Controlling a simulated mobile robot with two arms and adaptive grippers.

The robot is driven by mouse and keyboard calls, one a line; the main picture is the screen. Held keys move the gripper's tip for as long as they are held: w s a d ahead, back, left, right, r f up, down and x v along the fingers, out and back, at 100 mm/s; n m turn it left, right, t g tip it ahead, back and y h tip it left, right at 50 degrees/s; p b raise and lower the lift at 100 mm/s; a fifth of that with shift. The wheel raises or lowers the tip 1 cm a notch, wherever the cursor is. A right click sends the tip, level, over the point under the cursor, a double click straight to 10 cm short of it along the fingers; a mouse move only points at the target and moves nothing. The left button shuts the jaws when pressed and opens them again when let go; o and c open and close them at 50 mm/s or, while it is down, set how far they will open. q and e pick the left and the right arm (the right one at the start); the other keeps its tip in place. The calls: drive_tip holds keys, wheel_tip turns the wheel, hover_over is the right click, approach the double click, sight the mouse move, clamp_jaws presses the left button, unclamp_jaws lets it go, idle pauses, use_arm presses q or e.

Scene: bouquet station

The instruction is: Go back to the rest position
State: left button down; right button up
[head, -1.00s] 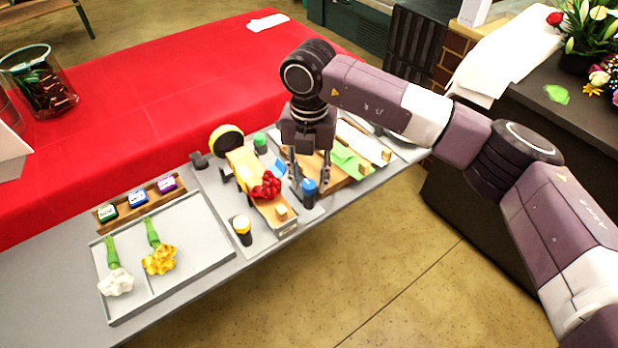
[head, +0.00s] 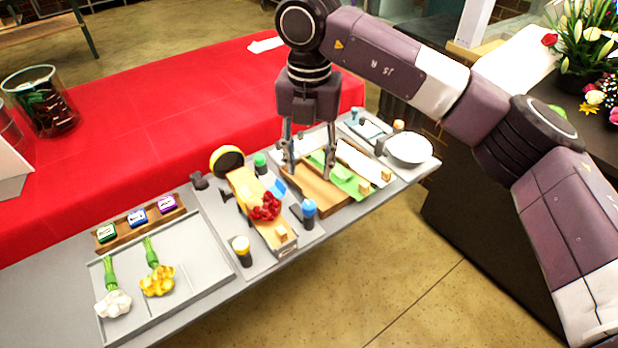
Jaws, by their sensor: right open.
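My right gripper (head: 309,174) is open and empty, pointing down over the wooden board with the green sheet. Its arm comes in from the right. My left gripper does not show. A bunch of red flowers (head: 265,207) lies on a yellow and wooden stand (head: 250,188), left of the gripper and apart from it. White flowers (head: 113,303) and yellow flowers (head: 157,281) with green stems lie in separate compartments of the grey tray (head: 215,283) at the left.
A blue-capped bottle (head: 309,209) and a yellow-capped bottle (head: 242,250) stand near the stand. A white bowl (head: 410,148) sits at the table's right end. Stamp-like blocks (head: 137,216) line a wooden rack. A glass container (head: 42,102) stands on the red cloth (head: 150,115).

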drive_tip(key=shift+r, duration=0.5)
